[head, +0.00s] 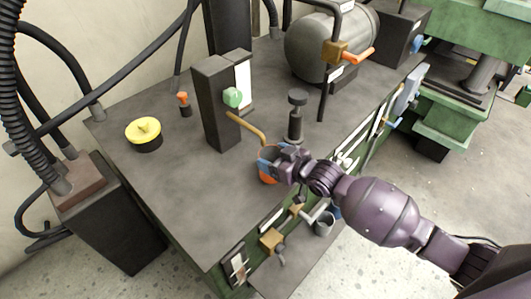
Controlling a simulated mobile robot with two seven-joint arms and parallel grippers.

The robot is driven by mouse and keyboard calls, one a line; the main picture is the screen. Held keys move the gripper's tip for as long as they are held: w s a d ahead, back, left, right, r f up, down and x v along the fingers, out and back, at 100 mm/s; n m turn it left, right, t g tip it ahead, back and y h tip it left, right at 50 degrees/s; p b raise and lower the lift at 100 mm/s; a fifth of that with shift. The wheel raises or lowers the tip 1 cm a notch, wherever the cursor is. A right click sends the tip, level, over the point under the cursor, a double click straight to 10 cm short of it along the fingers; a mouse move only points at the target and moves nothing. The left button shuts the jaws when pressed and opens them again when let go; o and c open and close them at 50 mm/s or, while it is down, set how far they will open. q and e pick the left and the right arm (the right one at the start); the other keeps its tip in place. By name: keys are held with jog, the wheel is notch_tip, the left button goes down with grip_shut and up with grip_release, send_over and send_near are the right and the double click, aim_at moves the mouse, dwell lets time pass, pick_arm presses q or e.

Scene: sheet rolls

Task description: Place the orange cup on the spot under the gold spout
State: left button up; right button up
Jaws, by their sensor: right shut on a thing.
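The orange cup (266,178) is at the front part of the grey machine top, mostly hidden behind my right gripper (272,165). My right gripper is shut on the cup, with its arm coming in from the right. The gold spout (250,127) sticks out from a dark upright box (219,105) with a green knob (233,97). Its tip ends just above and behind the cup. The spot under the spout is hidden, and I cannot tell whether the cup touches the surface. My left gripper is not in view.
A black post with a round top (297,112) stands close behind my right gripper. A yellow button (145,132) and a small orange-topped knob (184,103) are at the left. A grey tank (322,45) fills the back right. The front left of the grey top (185,195) is clear.

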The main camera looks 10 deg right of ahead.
aim_at(263, 153)
jog(key=shift+w+a, duration=0.75)
jog(key=shift+w, duration=0.35)
jog(key=shift+w+a+f, duration=0.15)
jog(key=shift+w+f, duration=0.1)
jog(key=shift+f, duration=0.15)
jog(key=shift+s, duration=0.1)
jog(key=shift+f, duration=0.1)
jog(key=o, duration=1)
